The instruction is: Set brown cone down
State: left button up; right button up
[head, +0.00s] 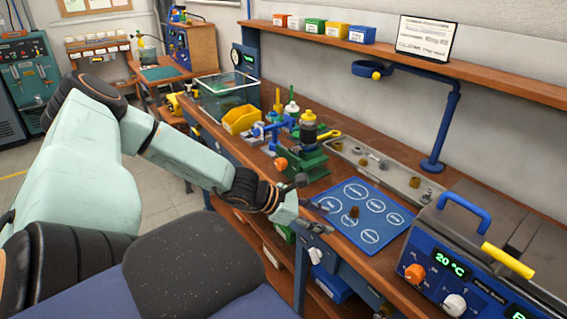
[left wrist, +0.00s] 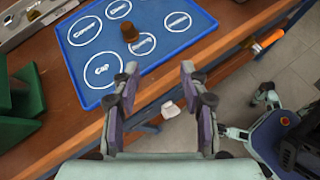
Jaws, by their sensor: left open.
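The small brown cone (head: 354,212) stands on the blue mat (head: 377,240) with white outlined circles. In the left wrist view the cone (left wrist: 130,33) is at the edge of one circle, apart from my fingers. I cannot tell whether its base lies inside that circle. My left gripper (head: 322,220) is open and empty at the bench's front edge, short of the mat. In the left wrist view its two fingers (left wrist: 159,76) are spread over the bench edge, with the blue mat (left wrist: 165,62) beyond them. My right gripper is not in view.
A grey tray (head: 395,178) with several small parts lies behind the mat. A green fixture (head: 300,165) stands left of it. A blue heating unit (head: 470,270) with a yellow handle is at the right. A blue stand (head: 445,125) rises behind.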

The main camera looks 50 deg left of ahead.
pick_arm(q)
jog(key=s+d+f+m+g+y, duration=0.2)
jog(key=s+d+f+m+g, duration=0.1)
jog(key=s+m, duration=0.6)
jog(key=s+d+f+m+g+y, duration=0.2)
jog(key=s+d+f+m+g, duration=0.1)
jog(key=s+d+f+m, duration=0.2)
jog(key=s+d+f+m+g+y, duration=0.2)
jog(key=s+d+f+m, duration=0.3)
jog(key=s+m, duration=0.8)
jog(key=s+d+g, duration=0.1)
jog(key=d, duration=0.1)
jog(key=shift+s+d+g, duration=0.3)
jog(key=shift+d, duration=0.1)
